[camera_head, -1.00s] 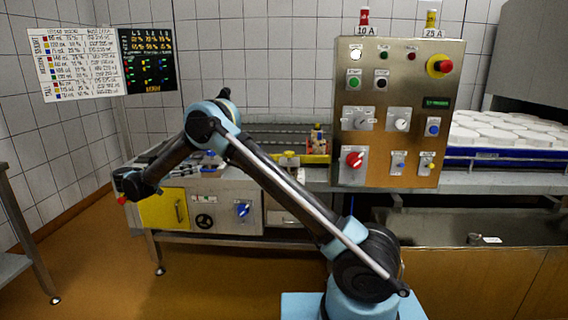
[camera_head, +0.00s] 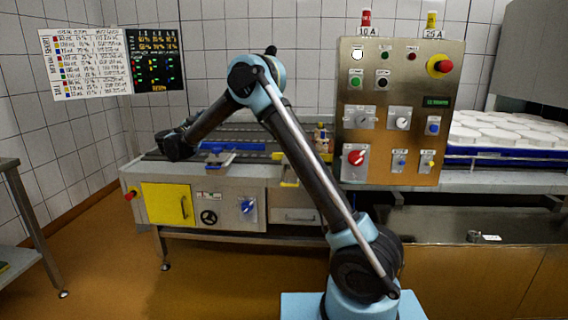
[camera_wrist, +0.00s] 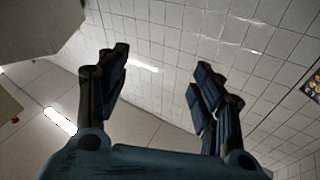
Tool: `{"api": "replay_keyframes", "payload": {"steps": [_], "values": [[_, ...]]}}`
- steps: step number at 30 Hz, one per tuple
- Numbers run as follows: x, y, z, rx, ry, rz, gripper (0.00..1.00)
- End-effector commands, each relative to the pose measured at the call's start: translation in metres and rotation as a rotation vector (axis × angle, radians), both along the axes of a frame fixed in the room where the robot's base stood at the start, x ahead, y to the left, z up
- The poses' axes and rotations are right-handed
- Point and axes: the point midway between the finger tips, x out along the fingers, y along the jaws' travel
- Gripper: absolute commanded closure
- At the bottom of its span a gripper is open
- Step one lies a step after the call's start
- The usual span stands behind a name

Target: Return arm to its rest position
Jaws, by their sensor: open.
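My arm (camera_head: 300,150) rises from its base in the head view and bends at a high elbow, with the forearm reaching down and left. Its far end is a dark part in front of the machine, and the fingers cannot be made out there. In the wrist view my gripper (camera_wrist: 158,88) is open, with its two dark fingers wide apart. Nothing is between the fingers. Behind them are tiled wall (camera_wrist: 240,40) and a pale ceiling, so the gripper points upward.
A steel machine with a yellow door (camera_head: 167,204) stands behind the arm. A control panel (camera_head: 400,115) with buttons and knobs is right of the arm. White round moulds (camera_head: 495,132) sit in a blue tray at the right. A metal table (camera_head: 12,190) stands far left. Floor at left is clear.

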Motion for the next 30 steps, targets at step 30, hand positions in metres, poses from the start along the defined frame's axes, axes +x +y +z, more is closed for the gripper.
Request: {"api": "replay_keyframes", "payload": {"steps": [30], "values": [[-0.007,-0.162,0.165,-0.195,0.027,0.851,0.39]]}}
